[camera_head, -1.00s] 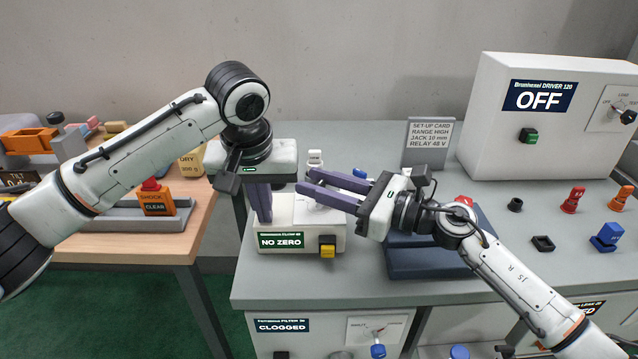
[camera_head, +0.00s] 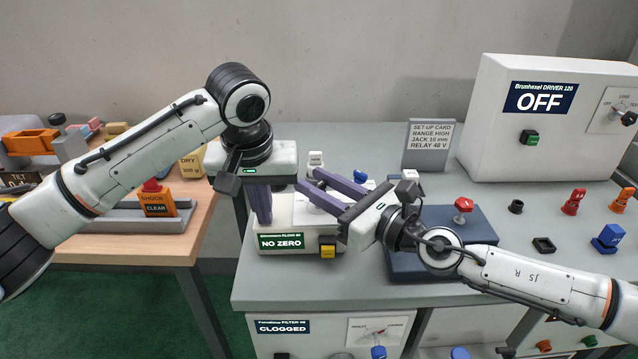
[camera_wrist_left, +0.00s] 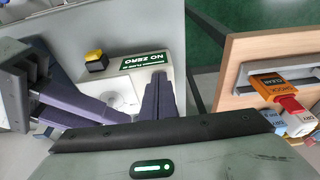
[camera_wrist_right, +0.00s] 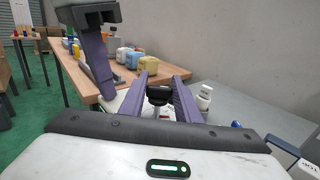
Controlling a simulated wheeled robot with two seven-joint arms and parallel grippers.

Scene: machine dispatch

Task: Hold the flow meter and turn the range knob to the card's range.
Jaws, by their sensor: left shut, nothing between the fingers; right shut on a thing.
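The flow meter is a white box (camera_head: 325,222) with a green "NO ZERO" label (camera_head: 281,241) and a yellow button (camera_head: 328,248). The set-up card (camera_head: 427,146) behind it reads RANGE HIGH, JACK 10 mm, RELAY 48 V. My left gripper (camera_head: 264,218) is shut and empty, pointing down at the meter's left part; contact is unclear. My right gripper (camera_head: 310,181) reaches in from the right over the meter's top. In the right wrist view, its fingers are shut on a dark knob (camera_wrist_right: 159,95). The knob's pointer and scale cannot be read.
A dark blue box with a red knob (camera_head: 463,205) stands right of the meter. The white driver box (camera_head: 500,125) reads OFF. Several small orange, black and blue parts lie at right. A wooden table (camera_head: 185,246) stands at left.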

